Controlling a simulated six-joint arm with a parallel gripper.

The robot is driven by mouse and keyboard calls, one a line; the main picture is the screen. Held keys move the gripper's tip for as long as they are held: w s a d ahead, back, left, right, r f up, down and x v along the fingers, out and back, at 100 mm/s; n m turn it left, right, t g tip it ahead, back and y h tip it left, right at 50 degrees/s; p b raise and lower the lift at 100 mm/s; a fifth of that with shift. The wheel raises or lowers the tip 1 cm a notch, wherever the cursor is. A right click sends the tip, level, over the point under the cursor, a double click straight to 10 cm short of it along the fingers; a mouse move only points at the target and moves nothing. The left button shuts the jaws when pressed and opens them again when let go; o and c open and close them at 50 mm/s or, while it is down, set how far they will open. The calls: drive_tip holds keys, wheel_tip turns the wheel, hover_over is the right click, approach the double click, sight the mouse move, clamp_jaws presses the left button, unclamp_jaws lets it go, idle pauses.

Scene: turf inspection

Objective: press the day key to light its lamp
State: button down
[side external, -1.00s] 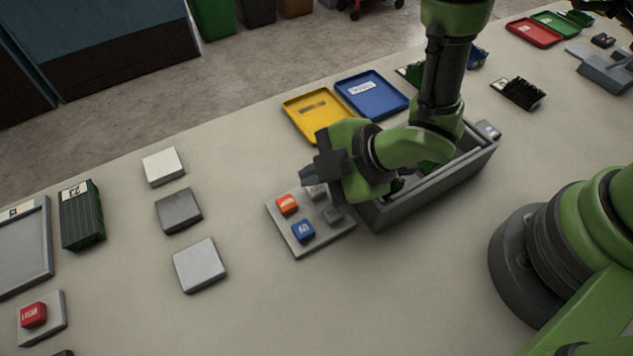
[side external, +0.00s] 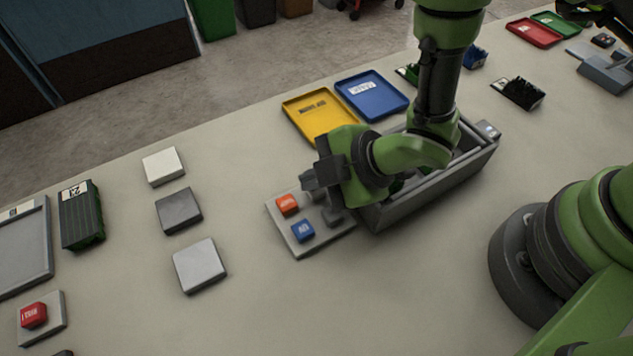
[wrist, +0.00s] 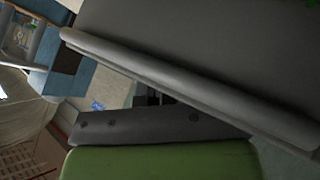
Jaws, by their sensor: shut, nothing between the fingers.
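A grey key panel (side external: 300,249) lies on the bench in the side external view. It carries an orange key (side external: 287,204) and a blue key (side external: 303,230); their labels are too small to read surely, so I cannot tell which is the day key. A small grey block (side external: 332,216) shows to the right, partly under my gripper. My gripper (side external: 308,181) is shut and empty, just above the far edge of the panel, close to the orange key. It hides the panel's far right part. I cannot make out a lit lamp. The wrist view does not clearly show the keys.
A long grey bin (side external: 412,203) stands right beside the panel, under my arm. Yellow (side external: 322,132) and blue (side external: 388,83) trays lie behind. Several grey pads (side external: 200,266) lie to the left, with a red key (side external: 34,315) further left. The bench in front is clear.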

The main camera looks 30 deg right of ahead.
sight(320, 191)
drive_tip(key=shift+d+f, duration=0.2)
drive_tip(key=shift+f, duration=0.45)
drive_tip(key=shift+s+r, duration=0.1)
idle(0.3)
drive_tip(key=shift+s+d+r, duration=0.1)
drive_tip(key=shift+d+r, duration=0.15)
drive_tip(key=shift+r, duration=0.35)
drive_tip(key=shift+r, duration=0.1)
drive_tip(key=shift+a+r, duration=0.2)
drive_tip(key=shift+r, duration=2.85)
